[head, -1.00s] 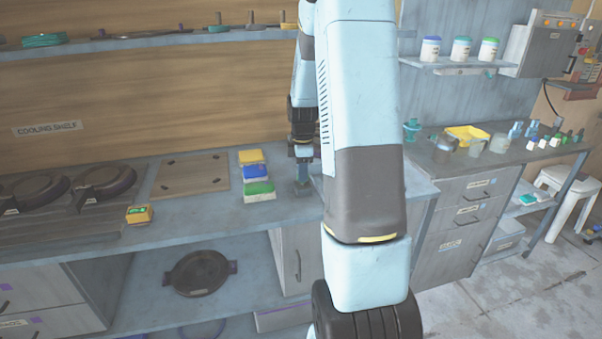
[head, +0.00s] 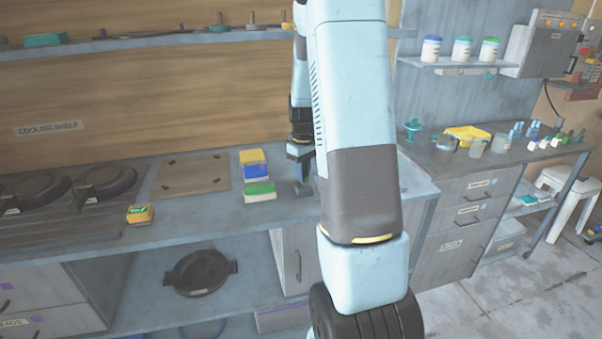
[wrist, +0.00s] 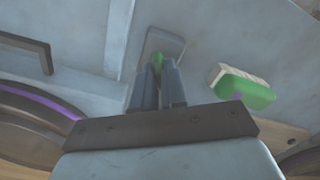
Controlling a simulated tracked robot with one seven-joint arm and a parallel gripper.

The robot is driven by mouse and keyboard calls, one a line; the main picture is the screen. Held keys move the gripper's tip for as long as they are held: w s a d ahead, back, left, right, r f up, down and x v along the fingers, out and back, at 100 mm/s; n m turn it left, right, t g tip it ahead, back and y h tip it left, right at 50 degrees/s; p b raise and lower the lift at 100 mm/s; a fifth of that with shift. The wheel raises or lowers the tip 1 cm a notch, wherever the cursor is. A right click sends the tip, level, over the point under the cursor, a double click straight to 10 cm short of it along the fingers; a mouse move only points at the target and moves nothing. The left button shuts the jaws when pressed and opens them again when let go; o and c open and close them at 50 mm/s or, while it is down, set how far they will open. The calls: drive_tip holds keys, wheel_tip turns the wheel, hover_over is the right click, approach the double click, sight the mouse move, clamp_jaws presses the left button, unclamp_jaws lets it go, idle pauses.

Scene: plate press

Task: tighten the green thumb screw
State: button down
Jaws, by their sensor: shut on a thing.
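The green thumb screw (wrist: 157,59) shows in the wrist view as a small green piece at the tips of my fingers. My gripper (wrist: 158,72) is shut on it, with a dark finger on each side covering most of it. Behind it is a grey upright fixture (wrist: 174,50). In the head view my gripper (head: 303,168) points down at the bench, just right of the stacked blocks.
The bench front (head: 215,218) is clear.

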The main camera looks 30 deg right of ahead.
drive_tip(key=m, duration=0.3)
drive_tip(key=shift+w+r+m, duration=0.15)
drive_tip(key=shift+w+m, duration=0.05)
drive_tip(key=shift+m, duration=0.2)
drive_tip(key=m, duration=0.3)
drive_tip(key=shift+m, duration=0.3)
drive_tip(key=m, duration=1.1)
drive_tip(key=shift+m, duration=0.4)
drive_tip(key=m, duration=0.4)
drive_tip(key=shift+a+m, duration=0.1)
drive_tip(key=shift+m, duration=0.2)
drive_tip(key=c, duration=1.2)
unclamp_jaws()
drive_tip(key=shift+s, duration=0.1)
